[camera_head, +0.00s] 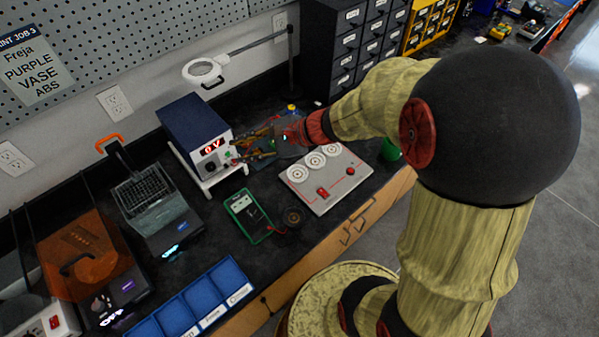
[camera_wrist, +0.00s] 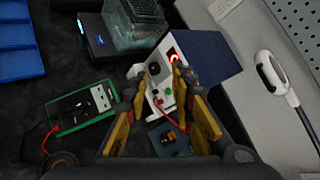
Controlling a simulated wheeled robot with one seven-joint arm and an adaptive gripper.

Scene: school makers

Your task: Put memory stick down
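I cannot pick out a memory stick for certain in either view. My gripper (camera_head: 250,148) is in front of the white-faced power supply (camera_head: 212,150) with the dark blue top. In the wrist view my gripper (camera_wrist: 159,76) has its yellow-and-dark fingers spread, with the power supply (camera_wrist: 168,80) visible between and beyond the tips. Nothing is clearly held between them. A small dark blue piece with orange and dark parts (camera_wrist: 170,140) shows lower between the fingers; I cannot tell what it is.
A green multimeter (camera_head: 247,214) lies left of a grey panel with white dials (camera_head: 325,178). Blue bins (camera_head: 205,298) line the front edge. A machine with a wire basket (camera_head: 150,205) and an orange-covered machine (camera_head: 85,255) stand left. A magnifier lamp (camera_head: 203,70) overhangs the back.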

